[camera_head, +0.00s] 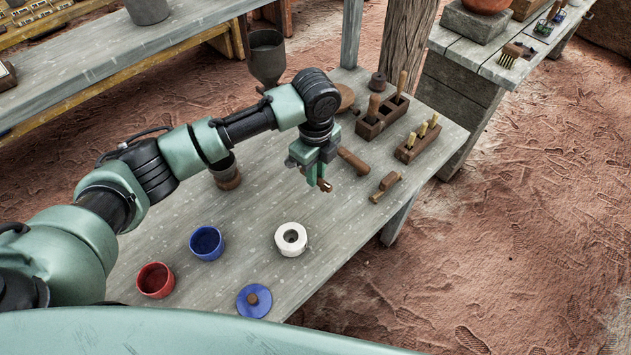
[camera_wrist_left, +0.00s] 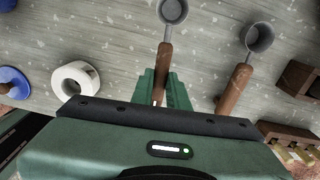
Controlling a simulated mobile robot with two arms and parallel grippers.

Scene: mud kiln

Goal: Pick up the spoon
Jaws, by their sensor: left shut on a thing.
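A spoon with a round grey metal bowl and a brown wooden handle (camera_wrist_left: 165,62) shows in the left wrist view. My left gripper (camera_wrist_left: 166,88) is shut on this handle, with its green fingers on either side. In the head view, my left gripper (camera_head: 320,178) is over the table, and only the brown handle end (camera_head: 325,186) pokes out below it; the bowl is hidden. A second, similar spoon (camera_wrist_left: 236,86) lies just to the right in the wrist view, apart from the gripper; its handle (camera_head: 353,160) also shows in the head view. My right gripper is not in view.
The grey table (camera_head: 240,235) holds a white ring-shaped pot (camera_head: 291,239), a blue cup (camera_head: 206,243), a red cup (camera_head: 155,280) and a blue lid (camera_head: 253,301). Wooden tool holders (camera_head: 418,148) stand near its right edge. A grey funnel (camera_head: 266,57) stands behind the arm.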

